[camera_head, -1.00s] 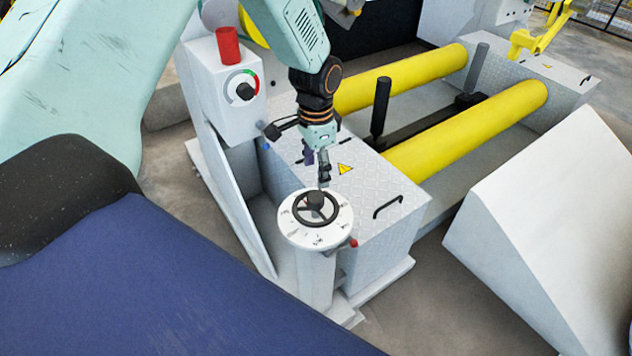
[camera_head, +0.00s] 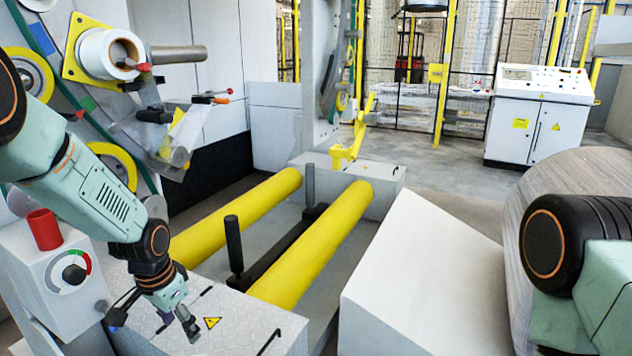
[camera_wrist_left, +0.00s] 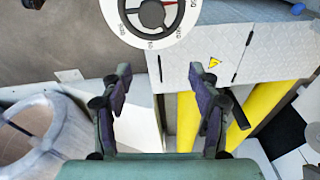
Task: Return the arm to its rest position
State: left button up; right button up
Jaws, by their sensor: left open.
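My left arm (camera_head: 95,200) comes in from the left in the head view and bends down at the wrist. My left gripper (camera_head: 190,328) is over the near end of the grey tread-plate box, left of a yellow warning triangle. In the left wrist view the gripper (camera_wrist_left: 160,76) is open, with nothing between its two fingers. A dark handwheel on a white dial (camera_wrist_left: 152,14) lies past the fingertips, apart from them. The handwheel is out of the head view. Part of my right arm (camera_head: 600,285) shows at the right edge; its gripper is out of view.
A control box (camera_head: 60,290) with a red cylinder (camera_head: 44,229) on top stands left of my left wrist. Two yellow rollers (camera_head: 320,240) and a black upright post (camera_head: 233,244) lie beyond. A white sloped block (camera_head: 425,275) is to the right. A control cabinet (camera_head: 535,115) stands at the back.

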pick_arm(q)
jog(key=s+d+f+n, duration=0.1)
jog(key=s+d+f+n+t, duration=0.1)
jog(key=f, duration=0.1)
jog(key=s+d+f+n+t, duration=0.1)
jog(key=d+f, duration=0.1)
jog(key=shift+s+f+h, duration=0.15)
jog(key=shift+s+h, duration=0.1)
jog(key=shift+h, duration=0.05)
jog(key=s+d+f+n+g, duration=0.1)
jog(key=s+f, duration=0.2)
jog(key=s, duration=0.7)
jog(key=s+d+f+n+g, duration=0.1)
jog(key=s+f, duration=0.3)
jog(key=s, duration=0.6)
jog(key=s+d+f+n+g, duration=0.1)
jog(key=s+f, duration=0.2)
jog(key=s, duration=0.8)
jog(key=shift+f+g+y, duration=0.3)
jog(key=shift+g+y, duration=0.1)
